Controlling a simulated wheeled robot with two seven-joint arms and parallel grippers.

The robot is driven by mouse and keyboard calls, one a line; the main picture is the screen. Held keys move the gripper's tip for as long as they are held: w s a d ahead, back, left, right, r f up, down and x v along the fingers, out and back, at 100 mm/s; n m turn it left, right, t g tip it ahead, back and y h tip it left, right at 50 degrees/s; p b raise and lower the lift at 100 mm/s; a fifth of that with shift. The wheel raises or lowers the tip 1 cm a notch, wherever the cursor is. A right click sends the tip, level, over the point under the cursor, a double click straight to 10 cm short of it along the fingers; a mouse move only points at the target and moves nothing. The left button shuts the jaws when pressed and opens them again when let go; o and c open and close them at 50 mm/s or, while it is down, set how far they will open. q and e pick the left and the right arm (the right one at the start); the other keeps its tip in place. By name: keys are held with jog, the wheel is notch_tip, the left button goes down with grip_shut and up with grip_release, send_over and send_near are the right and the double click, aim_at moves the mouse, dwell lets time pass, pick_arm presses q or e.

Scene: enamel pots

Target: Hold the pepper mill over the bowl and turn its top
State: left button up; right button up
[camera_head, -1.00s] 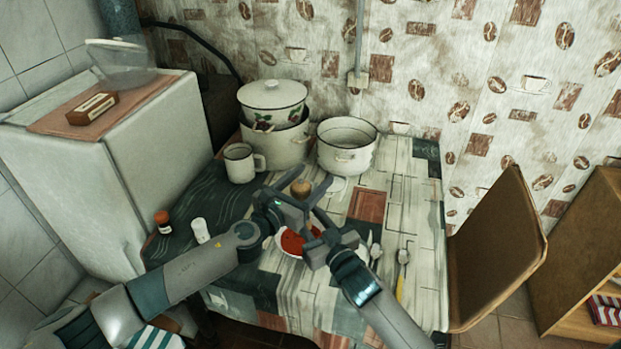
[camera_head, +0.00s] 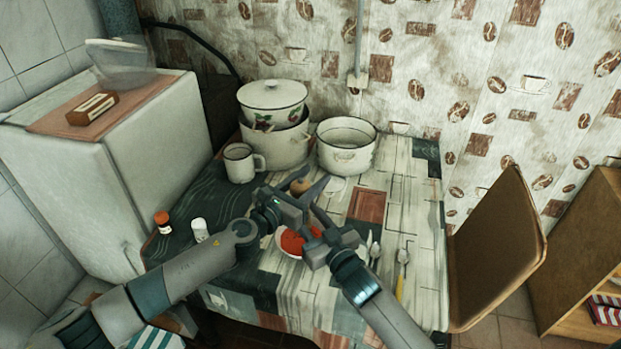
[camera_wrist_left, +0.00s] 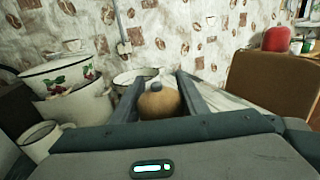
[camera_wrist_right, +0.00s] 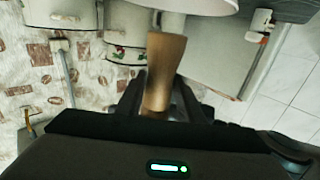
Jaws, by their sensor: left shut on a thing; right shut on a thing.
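The wooden pepper mill's round top (camera_head: 300,186) shows above the table, over or near the bowl (camera_head: 281,251) with red contents. My left gripper (camera_head: 306,187) is shut on the top, whose knob (camera_wrist_left: 160,103) sits between its fingers in the left wrist view. My right gripper (camera_head: 312,214) is below and shut on the mill's body. In the right wrist view, which looks upside down, the brown body (camera_wrist_right: 166,55) stands between the fingers. My grippers hide most of the mill and part of the bowl in the head view.
A white mug (camera_head: 240,163), a lidded pot stack (camera_head: 283,148) and an open pot (camera_head: 346,158) stand behind. A red-capped jar (camera_head: 163,223) and a white shaker (camera_head: 200,230) are at left. Spoons (camera_head: 401,260) lie at right. A chair (camera_head: 497,250) stands by the table's right edge.

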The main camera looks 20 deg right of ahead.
pick_arm(q)
jog(key=shift+s+d+m+g+h, duration=0.1)
jog(key=shift+s+m+g+h, duration=0.35)
jog(key=shift+m+g, duration=1.4)
jog(key=shift+s+d+m+g+h, duration=0.15)
jog(key=shift+s+m+g+h, duration=0.65)
jog(key=shift+g, duration=1.75)
jog(key=shift+s+d+m+g+h, duration=0.1)
jog(key=shift+m+g+h, duration=0.05)
jog(key=shift+m+g, duration=1.85)
jog(key=shift+g, duration=0.6)
jog(key=shift+s+a+m+g, duration=0.1)
jog(key=shift+s+m+g, duration=0.25)
jog(key=shift+g, duration=0.35)
jog(key=o, duration=1.1)
jog(key=shift+a, duration=0.1)
jog(key=v, duration=1.1)
jog(key=shift+w+a+r, duration=0.1)
jog(key=shift+a+r, duration=0.1)
jog(key=shift+a, duration=0.2)
